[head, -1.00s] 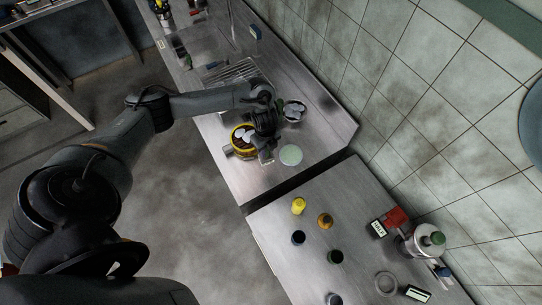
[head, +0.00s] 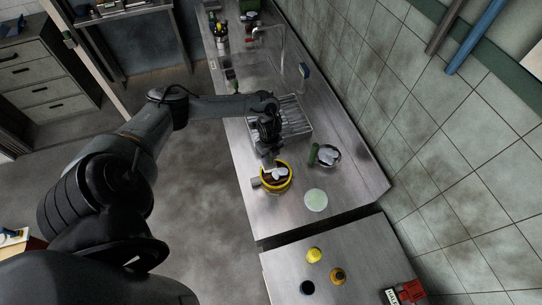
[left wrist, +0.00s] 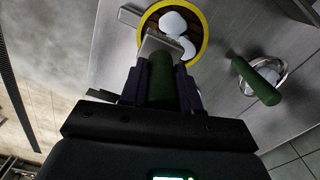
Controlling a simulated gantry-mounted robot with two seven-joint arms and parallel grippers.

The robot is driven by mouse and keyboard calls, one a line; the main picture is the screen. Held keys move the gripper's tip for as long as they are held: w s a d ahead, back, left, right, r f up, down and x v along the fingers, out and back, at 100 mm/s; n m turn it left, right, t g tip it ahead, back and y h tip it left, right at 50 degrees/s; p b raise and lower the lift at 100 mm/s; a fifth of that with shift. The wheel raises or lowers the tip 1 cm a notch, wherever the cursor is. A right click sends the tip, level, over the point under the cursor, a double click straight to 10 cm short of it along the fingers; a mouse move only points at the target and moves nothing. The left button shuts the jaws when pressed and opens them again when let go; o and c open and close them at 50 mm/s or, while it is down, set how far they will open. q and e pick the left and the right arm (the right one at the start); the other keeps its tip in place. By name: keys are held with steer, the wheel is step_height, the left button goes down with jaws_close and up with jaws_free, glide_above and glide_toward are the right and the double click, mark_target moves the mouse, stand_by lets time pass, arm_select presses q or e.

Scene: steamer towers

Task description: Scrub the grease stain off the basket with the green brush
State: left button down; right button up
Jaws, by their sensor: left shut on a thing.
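The round basket (head: 277,190) has a yellow rim and a brown floor with white rounded pieces inside. It also shows at the top of the left wrist view (left wrist: 205,38). My left gripper (head: 267,153) is at the basket's far side. In the left wrist view, my left gripper (left wrist: 162,85) is shut on the green handle of what looks like the green brush (left wrist: 160,80). Its pale grey head (left wrist: 160,45) overlaps the basket's near rim; I cannot tell whether it touches. No grease stain can be made out. My right gripper is not in view.
A metal bowl (head: 329,154) with white pieces stands right of the basket, with another green cylinder (head: 313,155) at its rim. A pale green disc (head: 316,200) lies nearby. A wire rack (head: 292,115) stands behind. Small bottles stand on the front counter (head: 355,245).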

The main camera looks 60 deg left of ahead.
mark_target(270, 162)
arm_select(q)
step_height(270, 162, down, 5)
steer(key=b, duration=0.4)
steer(key=shift+f, duration=0.2)
steer(key=shift+r+p, duration=0.35)
steer(key=shift+p, duration=0.05)
steer(key=shift+f, duration=0.15)
steer(key=shift+f+b, duration=0.45)
steer(key=shift+f, duration=0.05)
stand_by(0.5)
steer(key=shift+w, duration=0.1)
